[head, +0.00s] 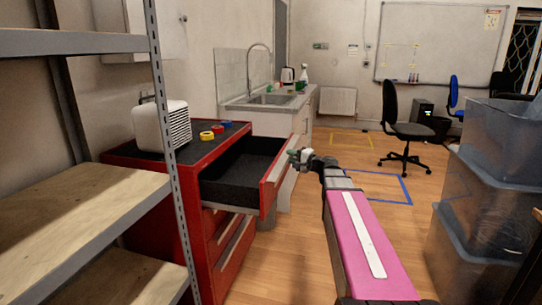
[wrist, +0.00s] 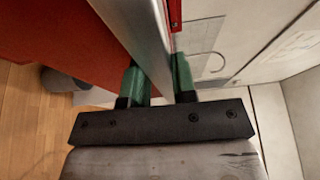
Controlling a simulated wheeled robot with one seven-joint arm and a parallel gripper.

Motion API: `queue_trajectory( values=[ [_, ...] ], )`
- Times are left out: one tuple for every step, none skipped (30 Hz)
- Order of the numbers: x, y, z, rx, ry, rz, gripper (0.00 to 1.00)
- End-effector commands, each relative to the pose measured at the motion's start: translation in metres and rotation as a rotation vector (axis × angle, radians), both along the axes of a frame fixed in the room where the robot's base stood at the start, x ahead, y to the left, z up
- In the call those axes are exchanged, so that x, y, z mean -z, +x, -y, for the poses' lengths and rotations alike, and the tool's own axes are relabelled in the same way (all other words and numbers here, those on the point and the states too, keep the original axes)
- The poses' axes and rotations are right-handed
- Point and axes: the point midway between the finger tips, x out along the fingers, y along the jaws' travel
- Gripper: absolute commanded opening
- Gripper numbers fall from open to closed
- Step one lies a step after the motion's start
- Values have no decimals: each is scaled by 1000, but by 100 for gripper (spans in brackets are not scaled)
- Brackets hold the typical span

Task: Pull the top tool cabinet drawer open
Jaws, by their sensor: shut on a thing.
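The red tool cabinet (head: 185,200) stands left of centre in the head view. Its top drawer (head: 232,190) is pulled well out, and its dark inside looks empty. My gripper (head: 298,157) is at the drawer's front, at its upper edge. In the wrist view the green fingers of my gripper (wrist: 158,85) sit on either side of the silver handle strip (wrist: 150,40) and are shut on it. The red drawer front (wrist: 60,30) shows beside it. The lower drawers (head: 232,245) appear closed.
A metal shelf (head: 70,210) stands close at left. Stacked clear bins (head: 485,190) stand at right. A sink counter (head: 270,105) is behind. Wood floor is free around my arm.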

Motion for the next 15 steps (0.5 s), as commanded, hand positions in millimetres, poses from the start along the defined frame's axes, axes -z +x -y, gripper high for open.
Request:
queue_trajectory(
  values=[
    [5, -8, 14, 0, -12, -7, 0],
    [5, -10, 22, 1, -12, -7, 0],
    [5, -13, 30, -1, -12, -7, 0],
    [5, -16, 37, 0, -12, -7, 0],
    [5, -18, 43, 0, -12, -7, 0],
    [5, -21, 50, -2, -12, -8, 0],
    [5, -22, 56, -2, -12, -8, 0],
    [5, -24, 61, -1, -12, -8, 0],
    [5, -26, 66, -3, -12, -8, 0],
    [5, -27, 70, -3, -12, -8, 0],
    [5, -29, 73, -3, -12, -8, 0],
    [5, -30, 78, -3, -12, -8, 0],
    [5, -31, 80, -3, -12, -8, 0],
    [5, -32, 82, -4, -12, -8, 0],
    [5, -33, 84, -5, -12, -8, 0]
  ],
)
